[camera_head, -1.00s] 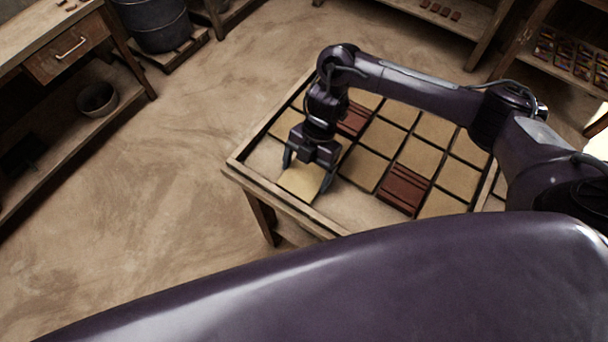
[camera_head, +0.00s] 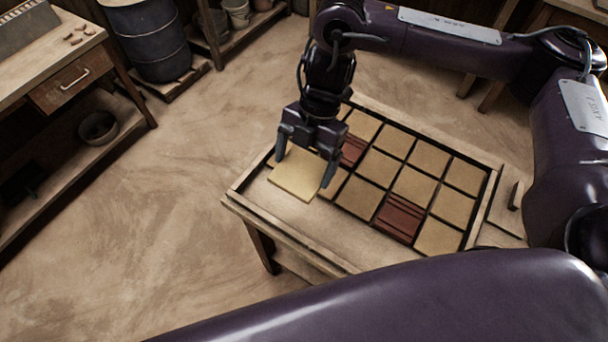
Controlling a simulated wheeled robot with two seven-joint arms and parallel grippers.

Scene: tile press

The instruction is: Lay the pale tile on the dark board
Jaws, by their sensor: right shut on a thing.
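The pale square tile (camera_head: 294,180) is between the fingers of my right gripper (camera_head: 304,165). The gripper is shut on its edges, and the tile looks raised above the left part of the table. The dark board (camera_head: 379,185) lies to the right, showing as dark lines between rows of tan tiles. Two dark red, ridged squares show among them: one (camera_head: 397,218) near the front and one (camera_head: 353,150) at the back left, partly hidden by the gripper. My left gripper is out of view.
The low wooden table (camera_head: 290,236) has a raised rim and a bare strip along its front left. A workbench (camera_head: 75,75) stands at the left, and a blue barrel (camera_head: 150,40) stands behind. The floor between is clear.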

